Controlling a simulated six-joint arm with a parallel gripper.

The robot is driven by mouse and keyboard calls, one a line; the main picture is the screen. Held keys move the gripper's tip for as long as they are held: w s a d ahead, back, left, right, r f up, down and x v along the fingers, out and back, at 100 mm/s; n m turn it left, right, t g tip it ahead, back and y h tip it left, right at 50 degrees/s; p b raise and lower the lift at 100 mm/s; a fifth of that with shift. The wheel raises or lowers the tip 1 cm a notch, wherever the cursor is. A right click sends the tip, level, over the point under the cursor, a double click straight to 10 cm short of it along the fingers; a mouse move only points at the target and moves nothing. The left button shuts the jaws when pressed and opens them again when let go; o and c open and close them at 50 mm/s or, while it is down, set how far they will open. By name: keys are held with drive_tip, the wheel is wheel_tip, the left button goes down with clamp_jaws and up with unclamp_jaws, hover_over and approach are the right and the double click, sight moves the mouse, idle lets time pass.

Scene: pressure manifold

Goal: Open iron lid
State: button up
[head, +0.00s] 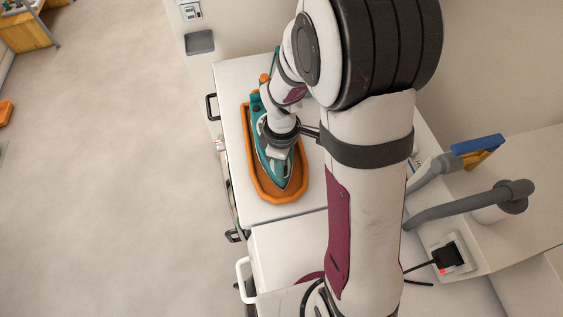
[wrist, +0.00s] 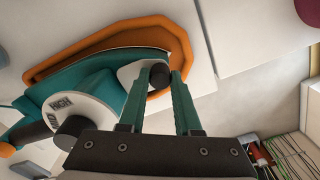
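The iron (head: 278,172) is teal with a pale front part and rests on an orange-rimmed tray (head: 265,192) on the white counter. In the wrist view the iron (wrist: 95,85) shows its teal body, a round white dial and a dark handle part. A small dark round knob (wrist: 160,75) sits by a pale panel (wrist: 131,74) near the iron's front; I cannot tell for certain which part is the lid. My gripper (wrist: 161,80) has its two teal fingers on either side of this knob, tips apart. Whether they press on it is unclear. My arm hides part of the iron in the head view.
A blue and yellow object (head: 478,150) and a grey pipe (head: 465,205) stand right of my arm. A black plug (head: 447,257) sits in a wall socket. The counter has dark handles (head: 211,107) along its left side. Open floor lies left of it.

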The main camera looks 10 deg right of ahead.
clamp_jaws()
drive_tip(key=shift+m, duration=0.3)
drive_tip(key=m, duration=1)
drive_tip(key=shift+m, duration=0.4)
drive_tip(key=shift+d+m, duration=0.1)
drive_tip(key=shift+m, duration=1.6)
